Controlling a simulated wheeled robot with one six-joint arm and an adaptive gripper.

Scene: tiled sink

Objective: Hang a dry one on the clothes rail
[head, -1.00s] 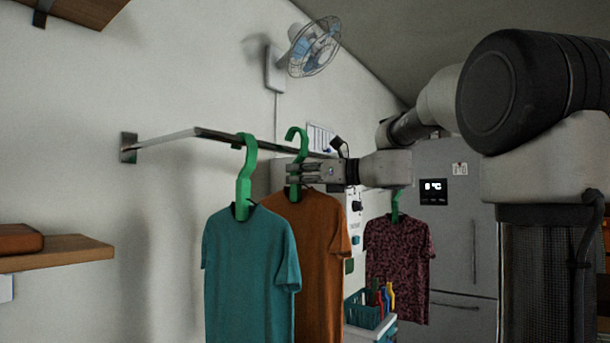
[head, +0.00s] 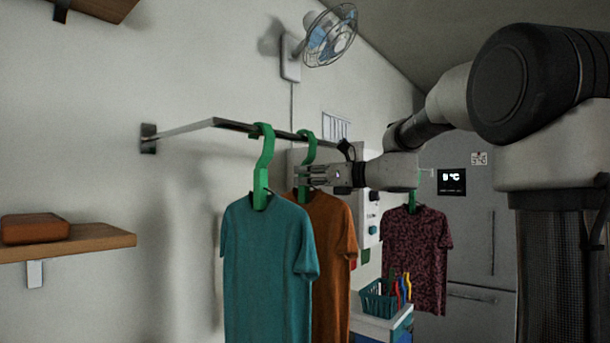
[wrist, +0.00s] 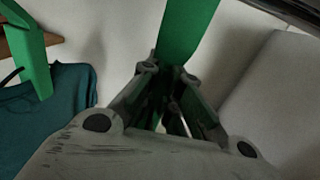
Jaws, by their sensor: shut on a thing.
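My gripper (head: 305,177) is shut on the green hanger (head: 306,152) of an orange shirt (head: 328,235). The hanger's hook is at the height of the metal clothes rail (head: 235,125); I cannot tell whether it rests on it. In the wrist view the hanger (wrist: 187,30) rises from between my fingers. A teal shirt (head: 265,260) hangs on the rail by its green hanger (head: 264,165), left of the orange one and partly covering it. A dark red patterned shirt (head: 416,250) on a green hanger (head: 412,200) is farther back. Dryness cannot be told by eye.
A wall fan (head: 328,35) is above the rail. A wooden shelf (head: 85,243) with a brown block (head: 35,228) is at left. A teal basket (head: 378,300) stands below at right, before a grey fridge (head: 470,240). The rail's left part is free.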

